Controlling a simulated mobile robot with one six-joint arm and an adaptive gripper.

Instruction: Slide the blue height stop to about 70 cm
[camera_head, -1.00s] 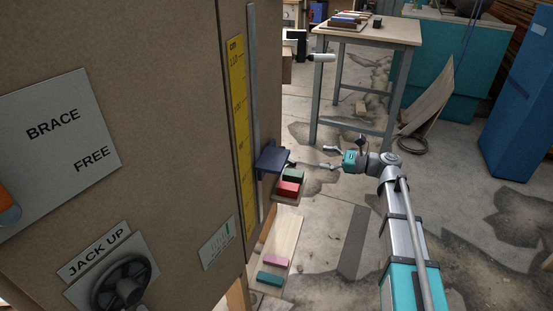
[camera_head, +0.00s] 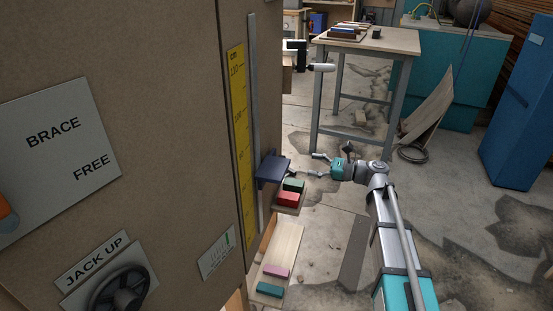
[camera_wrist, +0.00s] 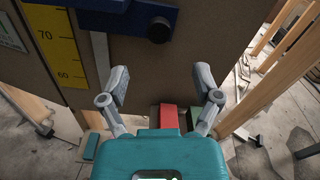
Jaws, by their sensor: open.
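The blue height stop (camera_head: 272,168) sits on a grey vertical rail beside the yellow cm scale (camera_head: 240,130) on the brown panel. In the wrist view the stop (camera_wrist: 115,18) is at the top, with a round black knob (camera_wrist: 159,31) on it. The scale (camera_wrist: 50,45) shows 70 and 60 there, with the stop near or above the 70 mark; its exact reading is unclear. My gripper (camera_head: 315,165) is open and empty, a little right of the stop. In the wrist view its spread fingers (camera_wrist: 161,82) are below the knob, apparently apart from it.
A red block (camera_head: 288,199) and a green block (camera_head: 294,185) lie on a small ledge below the stop. A wooden board (camera_head: 284,245) with pink and teal blocks is lower. A workbench (camera_head: 385,40) stands behind. The floor right of my arm is largely clear.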

